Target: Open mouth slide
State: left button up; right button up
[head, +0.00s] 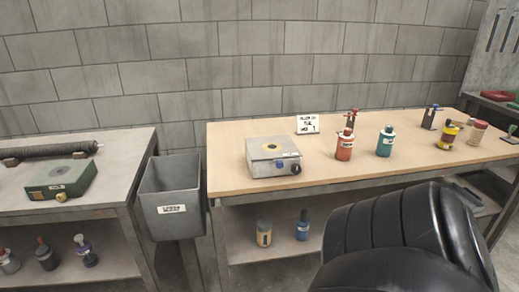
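A long dark tube (50,148), which looks like mesh, lies across holders at the back of the grey left table (118,190). I cannot make out a mouth or slide on it at this distance. A green box (60,180) with a round dark disc on top and a yellowish knob at its front stands before the tube. A silver box (273,158) with a round yellow mark on top and a dark knob at its front stands on the wooden table (228,150). Neither of my grippers is in view.
A grey bin (170,208) stands between the tables. An orange bottle (344,146), a teal bottle (385,142), a yellow can (448,136) and a small sign (308,124) stand on the wooden table. Several bottles sit on the lower shelves. The lower right is blocked from view.

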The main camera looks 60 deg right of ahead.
aim_at(280, 164)
jog(key=z, duration=0.8)
jog(key=i, duration=1.05)
jog(key=z, duration=1.1)
